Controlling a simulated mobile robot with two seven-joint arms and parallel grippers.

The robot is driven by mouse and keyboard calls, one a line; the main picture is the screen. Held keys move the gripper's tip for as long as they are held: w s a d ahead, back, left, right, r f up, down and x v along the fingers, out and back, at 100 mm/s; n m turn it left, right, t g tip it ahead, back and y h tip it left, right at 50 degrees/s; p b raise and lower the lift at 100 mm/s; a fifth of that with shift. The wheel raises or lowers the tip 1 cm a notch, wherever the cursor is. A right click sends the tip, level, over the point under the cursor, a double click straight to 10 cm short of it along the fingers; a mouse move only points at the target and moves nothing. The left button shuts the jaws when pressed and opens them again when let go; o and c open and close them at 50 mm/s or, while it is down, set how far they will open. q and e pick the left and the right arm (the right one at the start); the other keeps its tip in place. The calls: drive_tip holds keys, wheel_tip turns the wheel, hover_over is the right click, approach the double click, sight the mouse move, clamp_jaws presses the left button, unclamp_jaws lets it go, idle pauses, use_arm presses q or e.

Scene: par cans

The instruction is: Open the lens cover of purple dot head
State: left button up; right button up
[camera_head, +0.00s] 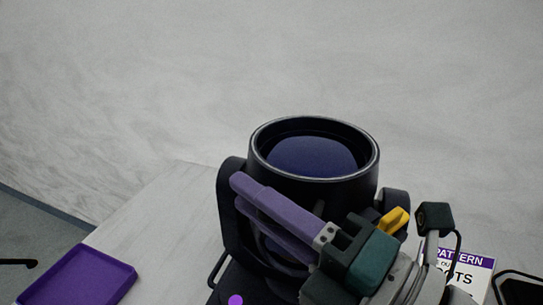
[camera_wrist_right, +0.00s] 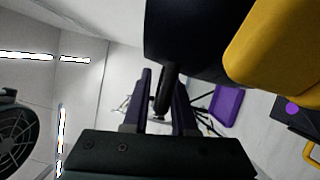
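The purple dot head is a black moving-head lamp (camera_head: 315,190) whose round barrel points up, with a dark blue face inside its rim. A purple dot (camera_head: 236,300) marks its base, and a purple dot also shows in the right wrist view (camera_wrist_right: 292,107). I cannot make out a separate lens cover. My right gripper (camera_head: 240,193) has purple fingers across the front of the barrel. In the right wrist view its fingers (camera_wrist_right: 163,75) are apart, with a black bar (camera_wrist_right: 164,95) showing between them and a gap on one side. My left gripper is not in view.
A purple tray (camera_head: 80,278) lies at the lower left of the pale table (camera_head: 160,225). A white and purple pattern card (camera_head: 470,268) stands at the right. A yellow part (camera_head: 394,221) is beside the lamp. A large yellow part (camera_wrist_right: 280,50) is close to the wrist camera.

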clamp_jaws()
drive_tip(key=shift+r, duration=0.1)
idle(1.0)
